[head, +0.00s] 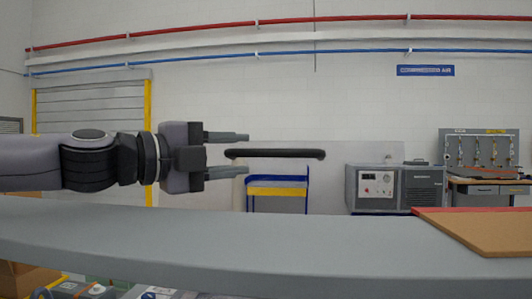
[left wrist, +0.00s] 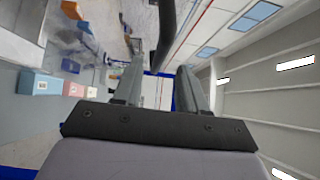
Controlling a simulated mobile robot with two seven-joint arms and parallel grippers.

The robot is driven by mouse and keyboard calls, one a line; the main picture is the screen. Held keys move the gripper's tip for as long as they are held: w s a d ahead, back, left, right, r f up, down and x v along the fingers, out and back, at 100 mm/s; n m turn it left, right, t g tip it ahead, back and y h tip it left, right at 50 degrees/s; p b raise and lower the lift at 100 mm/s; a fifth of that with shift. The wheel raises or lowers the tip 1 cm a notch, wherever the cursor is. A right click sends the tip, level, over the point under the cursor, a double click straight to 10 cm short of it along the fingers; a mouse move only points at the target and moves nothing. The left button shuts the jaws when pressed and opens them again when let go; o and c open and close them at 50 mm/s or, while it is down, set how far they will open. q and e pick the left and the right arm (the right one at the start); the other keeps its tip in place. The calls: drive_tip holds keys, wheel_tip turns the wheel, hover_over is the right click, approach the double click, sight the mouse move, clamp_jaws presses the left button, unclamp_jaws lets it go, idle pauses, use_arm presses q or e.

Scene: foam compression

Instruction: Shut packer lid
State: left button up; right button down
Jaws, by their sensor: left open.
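A black bar handle (head: 290,154) runs level in the middle of the head view. A faint pale, see-through panel (head: 335,150) shows around and behind it; I cannot tell for sure that this is the packer lid. My left gripper (head: 248,153) is open and points right, one finger above and one below the handle's left end. In the left wrist view, the black handle (left wrist: 166,30) reaches down toward the gap between the open fingers (left wrist: 160,72). I cannot tell whether they touch it. My right gripper is not in view.
A long grey surface (head: 240,238) crosses the foreground, with a brown board (head: 485,232) at its right. Behind are a blue and yellow cart (head: 277,190), a grey machine (head: 395,187) and a workbench (head: 487,185). Boxes (head: 25,278) lie low at left.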

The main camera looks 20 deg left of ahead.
sight(258, 153)
use_arm(q)
drive_tip(key=shift+x, duration=3.15)
